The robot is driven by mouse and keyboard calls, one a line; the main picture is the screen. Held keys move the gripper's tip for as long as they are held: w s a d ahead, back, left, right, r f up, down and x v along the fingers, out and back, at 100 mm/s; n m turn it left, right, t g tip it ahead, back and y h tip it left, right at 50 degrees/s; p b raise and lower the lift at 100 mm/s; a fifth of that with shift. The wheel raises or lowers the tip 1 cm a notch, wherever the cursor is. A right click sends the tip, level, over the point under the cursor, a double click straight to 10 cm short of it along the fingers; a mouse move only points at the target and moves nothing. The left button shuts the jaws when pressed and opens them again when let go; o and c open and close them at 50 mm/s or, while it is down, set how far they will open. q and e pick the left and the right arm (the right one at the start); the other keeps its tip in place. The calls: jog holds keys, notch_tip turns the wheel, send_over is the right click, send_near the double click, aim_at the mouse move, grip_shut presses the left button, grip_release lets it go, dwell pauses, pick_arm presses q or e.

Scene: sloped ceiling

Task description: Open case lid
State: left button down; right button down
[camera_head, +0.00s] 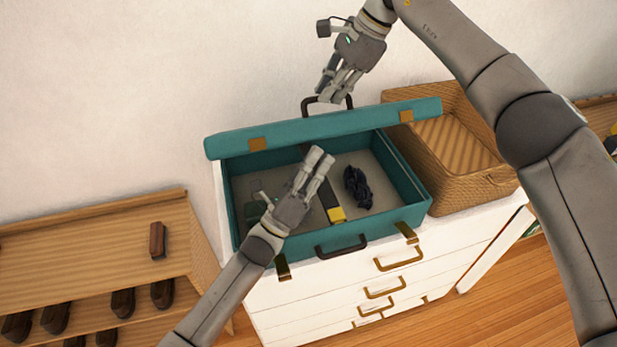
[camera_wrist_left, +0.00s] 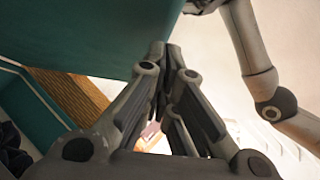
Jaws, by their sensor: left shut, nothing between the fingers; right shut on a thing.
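The teal case (camera_head: 408,214) sits open on a white chest of drawers. Its lid (camera_head: 325,130) is raised, seen nearly edge-on, with brass latches and a dark handle (camera_head: 309,101) on its upper edge. My right gripper (camera_head: 328,97) is at that handle and shut on it; the fingers partly hide it. My left gripper (camera_head: 321,157) is shut and empty, over the case's interior in front of the lid. In the left wrist view the shut fingers (camera_wrist_left: 165,50) show beside the teal lid (camera_wrist_left: 90,30); whether they touch it I cannot tell.
The case holds a dark crumpled thing (camera_head: 357,187) and a black-and-yellow thing (camera_head: 335,213). A wicker basket (camera_head: 470,185) stands close on the right. A wooden shoe rack (camera_head: 95,245) is at the left. The white wall is behind.

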jog(key=shift+w+f, duration=0.1)
jog(key=shift+f, duration=0.2)
pick_arm(q)
jog(key=shift+w+d+r, duration=0.1)
jog(key=shift+w+d, duration=0.05)
jog(key=shift+w+a+r, duration=0.2)
jog(key=shift+w+r, duration=0.15)
jog(key=shift+r, duration=0.2)
jog(key=shift+w+a+r, duration=0.2)
jog(key=shift+w+r, duration=0.15)
jog(key=shift+r, duration=0.2)
pick_arm(e)
jog(key=shift+a+f, duration=0.1)
jog(key=c, duration=1.9)
grip_release()
jog(key=o, duration=0.4)
jog(key=shift+w+f, duration=0.1)
jog(key=shift+w, duration=0.05)
pick_arm(q)
jog(key=shift+w+f, duration=0.1)
jog(key=shift+w, duration=0.1)
jog(key=shift+f, duration=0.1)
pick_arm(e)
jog(key=shift+w, duration=0.15)
